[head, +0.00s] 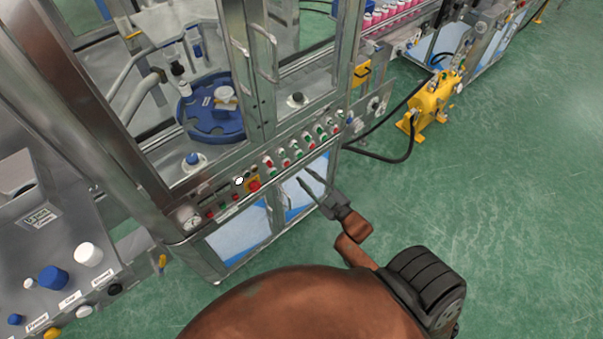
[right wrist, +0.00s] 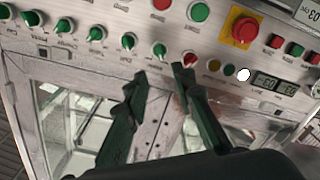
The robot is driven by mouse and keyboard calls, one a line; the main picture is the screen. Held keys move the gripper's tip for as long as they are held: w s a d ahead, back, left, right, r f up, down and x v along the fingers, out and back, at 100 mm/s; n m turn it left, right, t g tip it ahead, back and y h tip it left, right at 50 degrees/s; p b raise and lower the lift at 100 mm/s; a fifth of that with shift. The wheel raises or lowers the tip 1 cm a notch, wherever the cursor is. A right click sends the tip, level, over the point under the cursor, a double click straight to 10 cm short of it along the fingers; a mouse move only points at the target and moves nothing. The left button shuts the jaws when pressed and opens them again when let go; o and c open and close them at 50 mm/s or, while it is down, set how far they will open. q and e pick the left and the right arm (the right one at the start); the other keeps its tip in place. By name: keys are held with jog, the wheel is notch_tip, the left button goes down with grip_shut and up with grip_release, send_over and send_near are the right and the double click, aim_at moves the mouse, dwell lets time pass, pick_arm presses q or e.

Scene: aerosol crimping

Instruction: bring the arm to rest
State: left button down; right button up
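My right arm (head: 357,246) reaches in from the bottom of the head view. Its right gripper (head: 315,170) is in front of the machine's control panel (head: 283,158), with its two dark fingers apart. In the right wrist view the gripper (right wrist: 159,72) is open, with nothing between the fingers. The fingertips are just below a row of green and red switches in that picture; I cannot tell whether they touch the panel. My left gripper is not in view.
The panel has a red emergency button on a yellow plate (right wrist: 243,29). The machine's glass cabinet encloses a blue round fixture (head: 212,128). A grey console (head: 40,262) stands at left. A yellow pump unit (head: 432,103) stands at right. The green floor (head: 520,190) is open at right.

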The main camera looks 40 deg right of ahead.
dwell(0.5)
jog(key=s+f+m+g+h, duration=0.1)
jog(key=s+f+g, duration=0.25)
jog(key=f, duration=0.75)
jog(key=s+f+m+g, duration=0.15)
jog(key=s+f, duration=0.35)
jog(key=f, duration=0.7)
jog(key=s+f+m+g+h, duration=0.1)
jog(key=s+f+g, duration=0.25)
jog(key=f, duration=0.75)
jog(key=s+a+f+g, duration=0.1)
jog(key=s+f+g, duration=0.2)
jog(key=s+f, duration=0.4)
jog(key=s+a+f+m+g, duration=0.1)
jog(key=s+f, duration=0.6)
jog(key=s, duration=0.9)
jog(key=s+a+f+m+g, duration=0.1)
jog(key=s+a+f+g, duration=0.1)
jog(key=s+f+g, duration=0.2)
jog(key=s+f, duration=0.3)
jog(key=s, duration=0.4)
jog(key=shift+s+a+g, duration=0.35)
jog(key=shift+s+a, duration=0.05)
